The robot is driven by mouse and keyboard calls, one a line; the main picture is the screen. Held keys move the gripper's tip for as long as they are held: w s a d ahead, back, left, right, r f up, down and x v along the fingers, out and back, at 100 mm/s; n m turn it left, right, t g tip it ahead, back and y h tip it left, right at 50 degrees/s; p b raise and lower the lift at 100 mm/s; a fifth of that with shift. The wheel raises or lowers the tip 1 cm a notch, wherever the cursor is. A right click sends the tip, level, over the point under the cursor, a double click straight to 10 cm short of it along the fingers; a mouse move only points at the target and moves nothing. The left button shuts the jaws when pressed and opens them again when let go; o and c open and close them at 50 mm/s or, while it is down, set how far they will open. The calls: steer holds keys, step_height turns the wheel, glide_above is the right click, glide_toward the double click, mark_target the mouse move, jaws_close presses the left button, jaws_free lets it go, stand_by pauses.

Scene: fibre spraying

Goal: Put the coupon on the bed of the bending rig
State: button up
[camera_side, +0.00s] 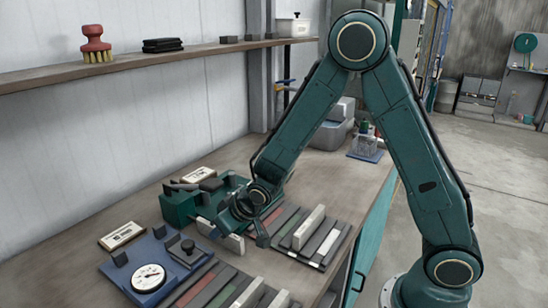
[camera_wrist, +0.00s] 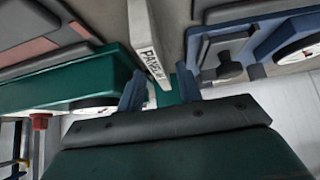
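A narrow white bar, which looks like a coupon, lies between the green device and the blue device in the side view (camera_side: 228,240). The wrist view shows it (camera_wrist: 146,35) with partly readable lettering on its edge. My gripper (camera_wrist: 160,70) is open, with its fingers on either side of the bar's near end and a gap showing at each side. In the side view my gripper (camera_side: 242,226) is low over the bench beside it. A blue device with a dial gauge (camera_side: 148,278) and a green device (camera_side: 178,208) stand nearby; I cannot tell which is the bending rig.
Dark, red, green and white strips (camera_side: 318,238) lie in rows to the right and front. A pale label plate (camera_side: 122,235) is on the bench (camera_side: 85,250). A wall shelf (camera_side: 130,62) holds a brush (camera_side: 96,45).

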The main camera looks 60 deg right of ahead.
steer(key=v, duration=0.9)
steer(key=shift+r, duration=0.15)
stand_by(0.6)
steer(key=s+d+r, duration=0.1)
steer(key=s+r, duration=0.3)
steer(key=s, duration=0.3)
steer(key=s+d+r+g, duration=0.1)
steer(key=s+d+r, duration=0.1)
steer(key=s+r, duration=0.2)
steer(key=s+d+r+g, duration=0.1)
steer(key=s+r, duration=0.4)
steer(key=s, duration=0.5)
steer(key=shift+s+d, duration=0.4)
steer(key=shift+d, duration=0.1)
steer(key=shift+o, duration=0.5)
steer(key=shift+s, duration=0.5)
steer(key=shift+w, duration=0.1)
